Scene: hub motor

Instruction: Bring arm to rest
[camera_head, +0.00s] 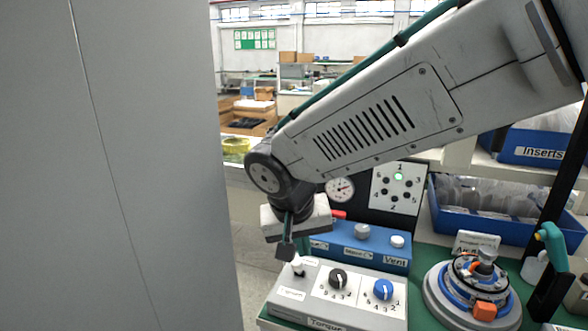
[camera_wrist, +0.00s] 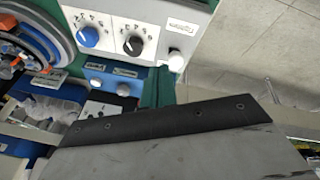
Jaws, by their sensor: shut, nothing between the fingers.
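My gripper (camera_head: 286,247) hangs from my raised arm, pointing down, at the left end of the control boxes on the bench. Its fingers are shut and empty, with the tip close to the white button (camera_head: 297,267) on the grey torque box (camera_head: 318,305). I cannot tell from the head view whether it touches. In the wrist view the green-covered fingers (camera_wrist: 158,88) show beside the white button (camera_wrist: 176,61). The black knob (camera_head: 338,279) and the blue knob (camera_head: 383,290) sit on the same box.
A blue vent box (camera_head: 385,258) stands behind the torque box, below a gauge (camera_head: 340,189) and a numbered light panel (camera_head: 397,188). The hub motor (camera_head: 470,292) in its round fixture is to the right. Blue bins (camera_head: 480,225) stand behind. A grey panel (camera_head: 120,170) fills the left.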

